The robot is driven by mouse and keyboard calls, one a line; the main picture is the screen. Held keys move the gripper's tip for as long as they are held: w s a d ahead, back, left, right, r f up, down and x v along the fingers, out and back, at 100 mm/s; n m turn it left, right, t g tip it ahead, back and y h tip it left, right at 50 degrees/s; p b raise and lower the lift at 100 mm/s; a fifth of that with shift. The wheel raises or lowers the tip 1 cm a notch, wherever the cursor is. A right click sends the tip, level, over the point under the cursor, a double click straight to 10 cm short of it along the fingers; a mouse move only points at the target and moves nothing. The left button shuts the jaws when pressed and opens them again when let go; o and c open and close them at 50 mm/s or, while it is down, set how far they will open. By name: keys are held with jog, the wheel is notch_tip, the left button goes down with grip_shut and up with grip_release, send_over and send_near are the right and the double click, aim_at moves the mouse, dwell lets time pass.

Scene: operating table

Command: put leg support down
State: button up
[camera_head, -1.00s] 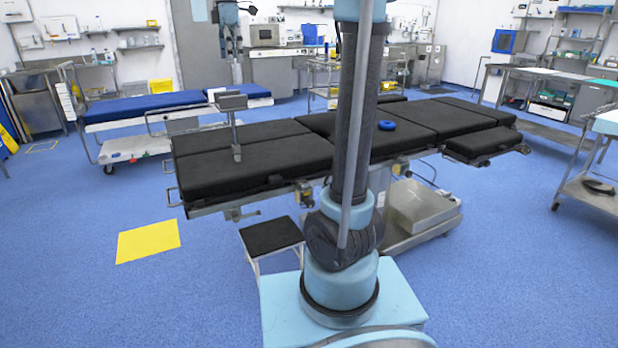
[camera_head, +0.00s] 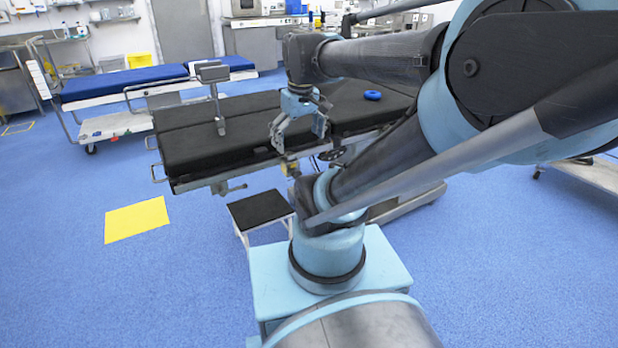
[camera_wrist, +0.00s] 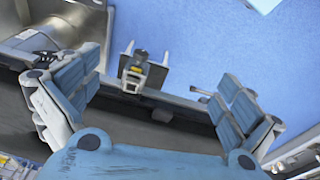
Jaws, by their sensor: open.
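The operating table (camera_head: 190,155) with black pads lies across the head view, its pads about level. I cannot tell for sure which part is the leg support. A grey pad on an upright post (camera_head: 213,73) stands at the table's left part. My gripper (camera_head: 303,142) is open and empty at the table's near long side, fingers pointing down. In the wrist view my gripper (camera_wrist: 155,82) has its fingers spread, with a small grey clamp (camera_wrist: 137,72) on the table's side rail showing between them, apart from both. My arm hides the table's right end.
A black-topped step stool (camera_head: 262,210) stands on the floor below the table's near side. A yellow floor patch (camera_head: 137,220) lies to the left. A bed with a blue mattress (camera_head: 130,84) stands behind left. The left floor is largely clear.

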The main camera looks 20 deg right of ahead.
jog(key=s+d+f+m, duration=0.1)
jog(key=s+f+m, duration=0.3)
jog(key=f, duration=0.5)
jog(key=shift+s+d+f, duration=0.25)
jog(key=shift+s+d, duration=0.15)
jog(key=shift+s, duration=0.55)
